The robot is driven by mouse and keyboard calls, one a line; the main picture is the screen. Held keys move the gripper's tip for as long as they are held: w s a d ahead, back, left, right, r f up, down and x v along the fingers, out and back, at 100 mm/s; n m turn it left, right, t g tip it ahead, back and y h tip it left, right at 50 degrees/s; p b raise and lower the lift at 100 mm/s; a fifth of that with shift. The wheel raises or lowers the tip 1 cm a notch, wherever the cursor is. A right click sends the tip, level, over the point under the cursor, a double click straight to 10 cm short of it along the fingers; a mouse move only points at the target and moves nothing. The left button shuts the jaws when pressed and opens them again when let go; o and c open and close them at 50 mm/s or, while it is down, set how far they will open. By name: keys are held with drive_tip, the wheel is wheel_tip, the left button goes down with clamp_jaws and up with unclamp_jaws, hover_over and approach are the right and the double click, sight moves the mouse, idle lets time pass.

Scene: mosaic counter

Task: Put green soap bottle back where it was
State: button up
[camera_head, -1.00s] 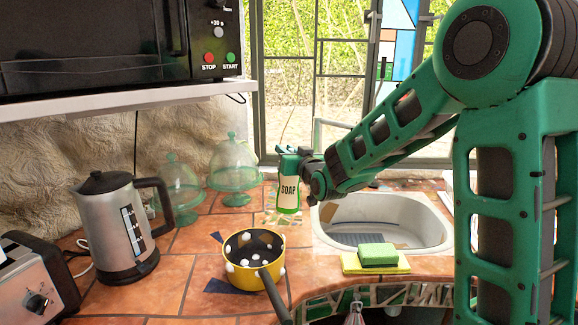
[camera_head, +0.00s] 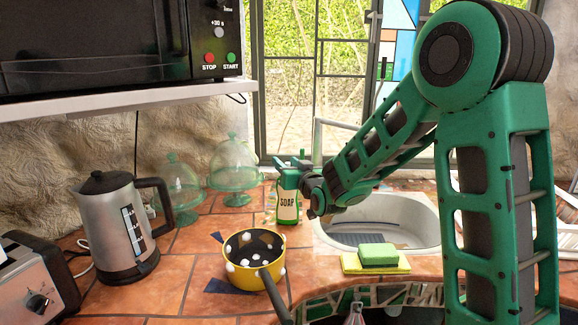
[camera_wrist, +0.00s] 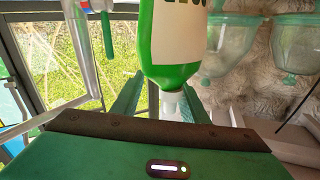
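The green soap bottle (camera_head: 288,204) is upright at the left edge of the sink, its "SOAP" label facing the head camera. My gripper (camera_head: 308,190) reaches it from the right and is shut on it. In the wrist view the bottle (camera_wrist: 175,45) appears upside down, its white neck towards my palm. My gripper's fingers (camera_wrist: 163,82) lie on either side of it, their tips partly hidden by the bottle. I cannot tell whether the bottle's base touches the counter.
The white sink (camera_head: 420,222) is right of the bottle, with a green sponge (camera_head: 378,255) on a yellow cloth (camera_head: 350,266) in front. A yellow pot (camera_head: 243,279) stands front left of the bottle. Glass domes (camera_head: 234,165), a kettle (camera_head: 112,225) and a toaster (camera_head: 35,285) are further left.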

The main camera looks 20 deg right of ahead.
drive_tip(key=s+d, duration=0.1)
drive_tip(key=s, duration=1.1)
drive_tip(key=shift+d, duration=0.25)
drive_tip(key=shift+w, duration=0.1)
drive_tip(key=s+d+f+g+h, duration=0.1)
drive_tip(key=s+d+f+g, duration=0.2)
drive_tip(key=s, duration=0.5)
drive_tip(key=s+d+f+g, duration=0.1)
drive_tip(key=s+f+g, duration=0.2)
drive_tip(key=s+g, duration=0.35)
drive_tip(key=s+d+f+g+h, duration=0.1)
drive_tip(key=s+d+f+g, duration=0.2)
drive_tip(key=s, duration=0.5)
drive_tip(key=s+d+f+m+g, duration=0.1)
drive_tip(key=s+d+m+g, duration=0.1)
drive_tip(key=s+d, duration=0.3)
drive_tip(key=s+d+f+m+g, duration=0.1)
drive_tip(key=s+d+m+g, duration=0.2)
drive_tip(key=s, duration=0.8)
drive_tip(key=shift+s+d+f+m, duration=0.2)
drive_tip(key=shift+s+d+m, duration=0.1)
drive_tip(key=shift+d+m, duration=0.55)
